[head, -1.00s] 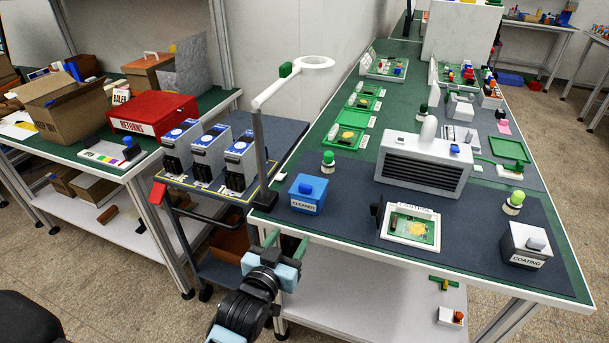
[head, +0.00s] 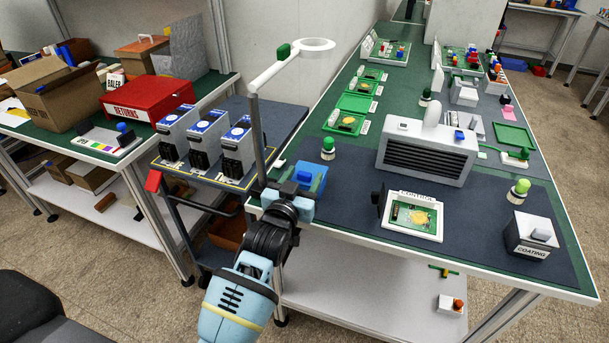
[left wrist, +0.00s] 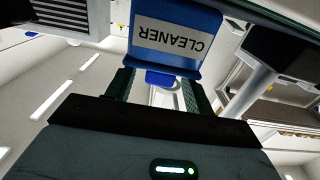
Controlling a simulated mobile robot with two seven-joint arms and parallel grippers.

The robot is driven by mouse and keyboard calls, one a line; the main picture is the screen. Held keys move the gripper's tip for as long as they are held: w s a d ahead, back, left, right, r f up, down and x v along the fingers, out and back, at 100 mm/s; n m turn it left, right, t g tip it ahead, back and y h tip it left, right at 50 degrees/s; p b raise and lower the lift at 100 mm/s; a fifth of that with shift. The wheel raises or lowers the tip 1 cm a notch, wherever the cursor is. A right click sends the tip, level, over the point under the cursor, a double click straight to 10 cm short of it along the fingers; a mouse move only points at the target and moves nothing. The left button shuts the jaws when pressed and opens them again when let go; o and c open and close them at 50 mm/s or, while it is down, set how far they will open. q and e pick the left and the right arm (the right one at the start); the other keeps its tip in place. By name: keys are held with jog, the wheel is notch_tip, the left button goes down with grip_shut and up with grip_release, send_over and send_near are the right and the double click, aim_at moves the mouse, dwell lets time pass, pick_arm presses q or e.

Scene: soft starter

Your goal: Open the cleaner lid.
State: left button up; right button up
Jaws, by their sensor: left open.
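The blue cleaner box (head: 318,171) stands at the near left corner of the bench. My left gripper (head: 292,188) is at its near left side and hides its front in the head view. In the left wrist view the box (left wrist: 178,20) appears upside down, with its white CLEANER label (left wrist: 169,41) facing the camera. My open left gripper (left wrist: 160,88) has one finger on either side of a small blue knob (left wrist: 160,79) on the box. I cannot tell whether the fingers touch it. The lid looks shut. My right gripper is not in view.
A post with a white ring (head: 315,45) rises just left of the box. A green-capped bottle (head: 328,148) stands behind it.

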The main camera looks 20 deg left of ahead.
pick_arm(q)
jog(key=shift+w, duration=0.65)
grip_shut()
